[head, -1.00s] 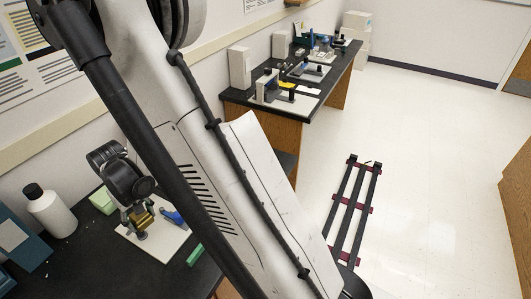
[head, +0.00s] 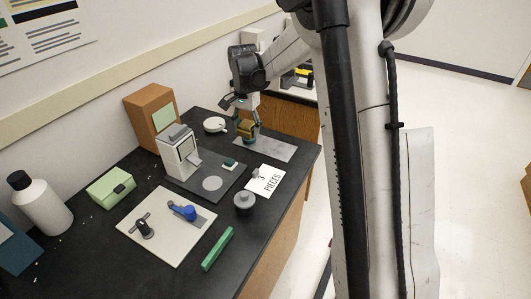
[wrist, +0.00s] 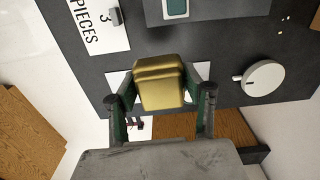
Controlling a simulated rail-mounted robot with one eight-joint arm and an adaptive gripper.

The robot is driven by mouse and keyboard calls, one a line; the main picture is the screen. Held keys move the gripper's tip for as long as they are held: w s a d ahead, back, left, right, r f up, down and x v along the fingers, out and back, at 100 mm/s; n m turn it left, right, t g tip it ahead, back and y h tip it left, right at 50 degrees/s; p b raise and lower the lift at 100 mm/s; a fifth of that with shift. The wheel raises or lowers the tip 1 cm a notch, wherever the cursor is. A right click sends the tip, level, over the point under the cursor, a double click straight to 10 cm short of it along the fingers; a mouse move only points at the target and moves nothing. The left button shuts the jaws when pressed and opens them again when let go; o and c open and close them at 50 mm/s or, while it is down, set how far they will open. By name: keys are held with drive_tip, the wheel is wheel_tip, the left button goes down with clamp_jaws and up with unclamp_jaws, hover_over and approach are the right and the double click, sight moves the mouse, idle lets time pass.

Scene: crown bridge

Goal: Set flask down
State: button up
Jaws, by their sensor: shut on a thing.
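The flask appears upright. I cannot tell whether its base touches the plate. The flask hides part of the plate.
A white instrument (head: 178,150) stands on a dark mat, near a "3 PIECES" card (head: 266,180) and a grey round weight (head: 244,202). The bench's right edge is close to the plate.

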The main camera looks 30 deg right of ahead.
drive_tip(key=shift+w+d, duration=0.1)
drive_tip(key=shift+d, duration=0.25)
hover_over(279, 149)
drive_tip(key=shift+m, duration=0.3)
wheel_tip(279, 149, down, 6)
drive_tip(key=shift+a+f+b, duration=0.15)
drive_tip(key=shift+f+b, duration=0.1)
drive_tip(key=shift+b, duration=0.05)
drive_tip(key=shift+f, duration=2.05)
drive_tip(key=shift+f, duration=0.1)
drive_tip(key=o, duration=1.5)
